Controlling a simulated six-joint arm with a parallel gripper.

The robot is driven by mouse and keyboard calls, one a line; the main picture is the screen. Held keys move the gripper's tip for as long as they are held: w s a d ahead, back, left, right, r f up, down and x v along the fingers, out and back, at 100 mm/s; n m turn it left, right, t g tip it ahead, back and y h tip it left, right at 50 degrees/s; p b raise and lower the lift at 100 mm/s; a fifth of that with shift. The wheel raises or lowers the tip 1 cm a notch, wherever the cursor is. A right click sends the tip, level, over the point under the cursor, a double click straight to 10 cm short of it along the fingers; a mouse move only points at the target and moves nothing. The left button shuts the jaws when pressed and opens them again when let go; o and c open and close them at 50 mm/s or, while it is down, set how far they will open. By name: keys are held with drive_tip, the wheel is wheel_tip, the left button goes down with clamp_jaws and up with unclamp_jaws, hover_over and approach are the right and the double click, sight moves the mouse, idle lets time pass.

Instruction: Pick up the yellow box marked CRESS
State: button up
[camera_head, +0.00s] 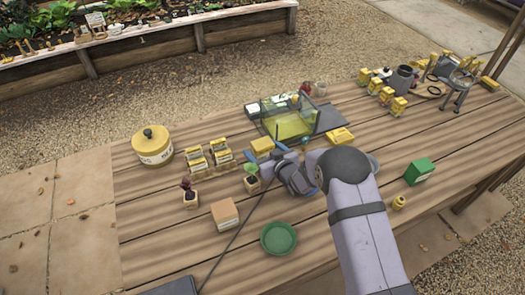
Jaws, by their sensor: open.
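No lettering that reads CRESS is legible at this size, so I cannot tell which yellow box bears it. A small yellow box (262,145) lies on the wooden table just beyond my gripper (266,153). My gripper is open, its blue fingertips apart on the near side of that box; whether they touch it I cannot tell. A flat yellow box (340,136) lies to the right, beyond my arm. Several upright yellow boxes (386,95) stand farther back at the right.
A transparent yellowish case (290,122) stands behind my gripper. Seed packets in holders (196,160) and a round yellow tin (152,145) stand left. Small potted plants (251,181), a tan block (225,214) and a green dish (278,238) are nearer. A green box (418,171) sits right.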

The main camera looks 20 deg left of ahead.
drive_tip(key=c, duration=1.2)
drive_tip(key=shift+r, duration=0.1)
